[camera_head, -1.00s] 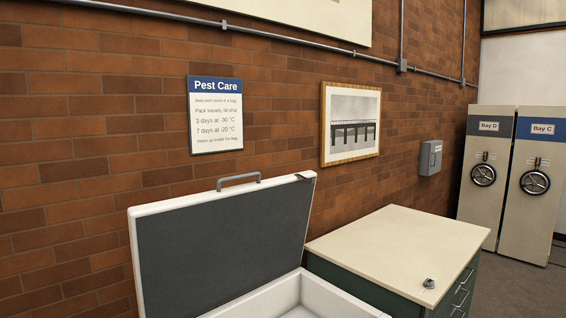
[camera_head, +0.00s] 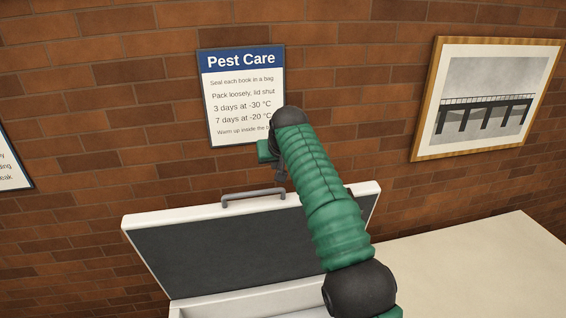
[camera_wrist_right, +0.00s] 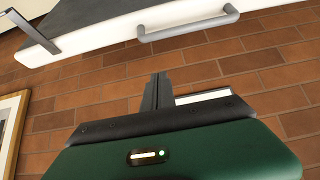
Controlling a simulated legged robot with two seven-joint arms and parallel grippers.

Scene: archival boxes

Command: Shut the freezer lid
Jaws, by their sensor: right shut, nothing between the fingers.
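The freezer lid (camera_head: 225,248) stands raised, dark grey inside with a white rim, in front of the brick wall. Its grey bar handle (camera_head: 253,195) sits on the top edge. My right gripper (camera_head: 281,176) is shut and empty, just above the lid's top edge by the handle's right end in the head view; contact cannot be told there. In the right wrist view, the fingers (camera_wrist_right: 158,84) are apart from the handle (camera_wrist_right: 190,26) and the lid's white edge (camera_wrist_right: 105,42). The freezer body (camera_head: 245,304) shows only in part, behind my right arm. My left gripper is out of view.
A pale cabinet top (camera_head: 480,262) stands right of the freezer. A Pest Care sign (camera_head: 243,90) and a framed bridge picture (camera_head: 485,100) hang on the brick wall (camera_head: 340,70) behind. My right forearm covers part of the lid's right side.

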